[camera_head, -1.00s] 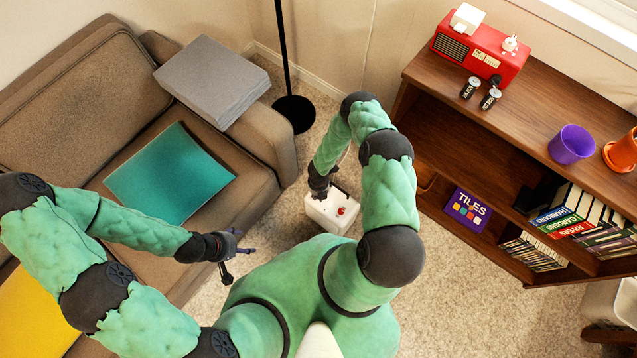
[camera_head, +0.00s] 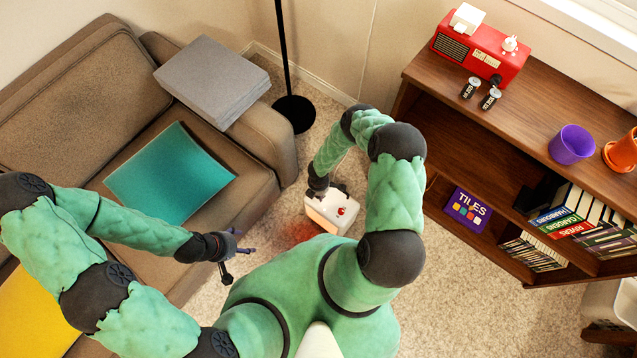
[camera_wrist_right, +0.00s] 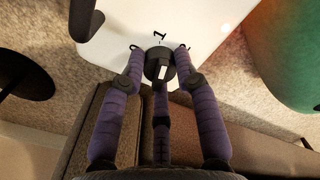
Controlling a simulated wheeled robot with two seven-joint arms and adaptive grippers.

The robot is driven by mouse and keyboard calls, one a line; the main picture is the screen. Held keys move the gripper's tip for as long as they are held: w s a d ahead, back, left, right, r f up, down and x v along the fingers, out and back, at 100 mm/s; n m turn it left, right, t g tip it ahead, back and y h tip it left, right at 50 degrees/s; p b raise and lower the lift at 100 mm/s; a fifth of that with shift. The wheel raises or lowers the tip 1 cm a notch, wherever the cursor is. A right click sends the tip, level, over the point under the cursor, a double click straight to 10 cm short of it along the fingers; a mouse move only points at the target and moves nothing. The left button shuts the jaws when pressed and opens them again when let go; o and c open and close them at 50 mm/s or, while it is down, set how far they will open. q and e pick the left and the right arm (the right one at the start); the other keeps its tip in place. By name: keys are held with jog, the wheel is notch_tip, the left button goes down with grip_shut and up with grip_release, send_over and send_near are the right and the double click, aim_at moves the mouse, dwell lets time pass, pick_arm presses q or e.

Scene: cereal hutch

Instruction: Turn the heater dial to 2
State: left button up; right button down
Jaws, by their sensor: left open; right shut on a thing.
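The white heater (camera_head: 333,213) stands on the carpet, with a red knob or button (camera_head: 341,210) on its top. In the right wrist view its white top (camera_wrist_right: 205,25) fills the upper middle. The dark round dial (camera_wrist_right: 151,68) has a white mark on it. A black numeral (camera_wrist_right: 160,35) is printed beside it, too small to read surely. My right gripper (camera_wrist_right: 160,62) is shut on the dial, with its purple fingers around it. My left gripper (camera_head: 234,256) is open and empty, beside the sofa.
The brown sofa (camera_head: 80,95) is on the left, with a teal cushion (camera_head: 170,180) on it. A black lamp base (camera_head: 294,114) stands behind the heater. The wooden shelf (camera_head: 440,120) is on the right. Carpet is free between shelf and heater.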

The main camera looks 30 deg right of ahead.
jog(key=m, duration=0.4)
jog(key=shift+m, duration=2.6)
jog(key=c, duration=0.9)
grip_release()
jog(key=shift+r, duration=0.15)
jog(key=shift+r, duration=0.65)
notch_tip(320, 180, up, 10)
jog(key=shift+r, duration=0.2)
